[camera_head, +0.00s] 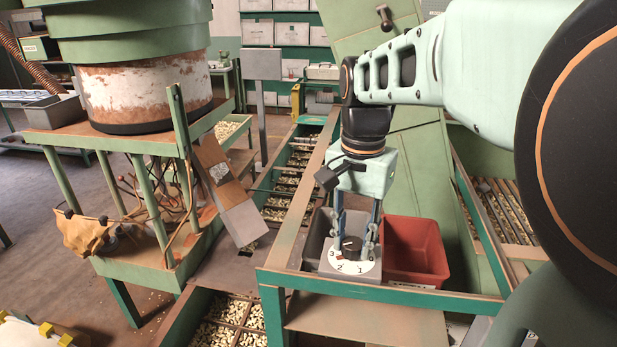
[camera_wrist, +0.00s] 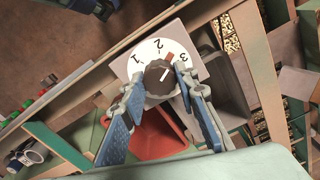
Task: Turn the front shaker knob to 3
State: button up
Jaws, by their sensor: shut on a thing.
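The front shaker knob is a dark round knob (camera_head: 351,245) on a white dial plate marked 1, 2 and 3. The wrist view shows the knob (camera_wrist: 157,78) and the dial plate (camera_wrist: 146,56) from above. A red mark (camera_wrist: 169,57) sits at the knob's edge, between the 2 and the 3. A light line on the knob points roughly the same way. My gripper (camera_head: 354,242) is shut on the knob, with one finger on each side. In the wrist view, my gripper (camera_wrist: 158,80) covers the knob's sides.
A red bin (camera_head: 415,250) stands right beside the dial, and a grey bin (camera_head: 318,235) is behind it on the left. A green frame rail (camera_head: 390,293) runs in front. A nut tray (camera_head: 228,325) lies lower left.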

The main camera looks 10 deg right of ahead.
aim_at(353, 242)
jog(key=m, duration=0.5)
jog(key=shift+m, duration=0.3)
jog(key=shift+o, duration=0.2)
jog(key=o, duration=1.1)
jog(key=shift+r, duration=0.1)
notch_tip(353, 242, up, 12)
jog(key=shift+f, duration=0.1)
